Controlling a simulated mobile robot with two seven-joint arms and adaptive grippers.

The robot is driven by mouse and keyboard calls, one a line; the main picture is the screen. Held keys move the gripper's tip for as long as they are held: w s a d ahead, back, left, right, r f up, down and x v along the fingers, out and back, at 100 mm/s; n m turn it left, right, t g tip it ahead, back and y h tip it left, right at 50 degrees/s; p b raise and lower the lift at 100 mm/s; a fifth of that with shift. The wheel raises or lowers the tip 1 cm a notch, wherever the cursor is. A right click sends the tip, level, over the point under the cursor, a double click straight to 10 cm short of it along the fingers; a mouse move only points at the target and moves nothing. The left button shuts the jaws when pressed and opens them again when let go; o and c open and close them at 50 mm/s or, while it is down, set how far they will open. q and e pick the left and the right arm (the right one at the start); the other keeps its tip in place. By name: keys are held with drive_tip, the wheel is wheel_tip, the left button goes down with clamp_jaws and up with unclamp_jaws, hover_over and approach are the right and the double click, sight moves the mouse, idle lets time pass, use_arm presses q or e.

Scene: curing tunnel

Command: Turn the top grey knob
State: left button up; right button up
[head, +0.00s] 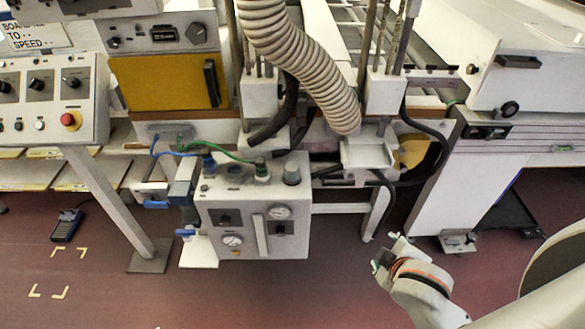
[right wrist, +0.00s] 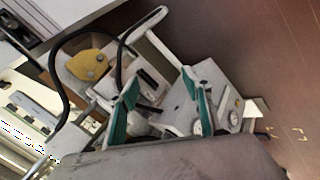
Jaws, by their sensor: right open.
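A grey knob (head: 291,173) stands upright on the top of the white control box (head: 300,240), at its right end. My right gripper (head: 386,256) is open and empty, low and to the right of the box, clear of the knob. In the right wrist view its two teal-padded fingers (right wrist: 160,84) stand wide apart, and the white box (right wrist: 215,85) shows tilted beyond them. I cannot clearly pick out the grey knob there. My left gripper is not in view.
A green knob (head: 262,171) with a green hose and a blue fitting (head: 209,163) stand left of the grey knob. A ribbed hose (head: 300,60) hangs above it. Black hoses (head: 430,150) run to the right. The red floor in front is mostly clear.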

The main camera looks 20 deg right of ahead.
drive_tip(key=w+a+n+y, duration=0.2)
drive_tip(key=w+a+n, duration=0.4)
drive_tip(key=w+n, duration=0.3)
drive_tip(key=n+g+y, duration=0.1)
drive_tip(key=n+g, duration=0.2)
drive_tip(key=n, duration=1.5)
approach(292, 167)
wheel_tip(292, 167, down, 3)
drive_tip(key=shift+w+r+x, duration=0.1)
drive_tip(key=shift+w+x, duration=0.05)
drive_tip(key=shift+x, duration=1.15)
drive_tip(key=shift+w+r+x, duration=0.1)
drive_tip(key=shift+w+x, duration=0.05)
drive_tip(key=shift+x, duration=1.15)
drive_tip(key=shift+w+x, duration=0.15)
drive_tip(key=shift+x, duration=1.15)
drive_tip(key=c, duration=1.1)
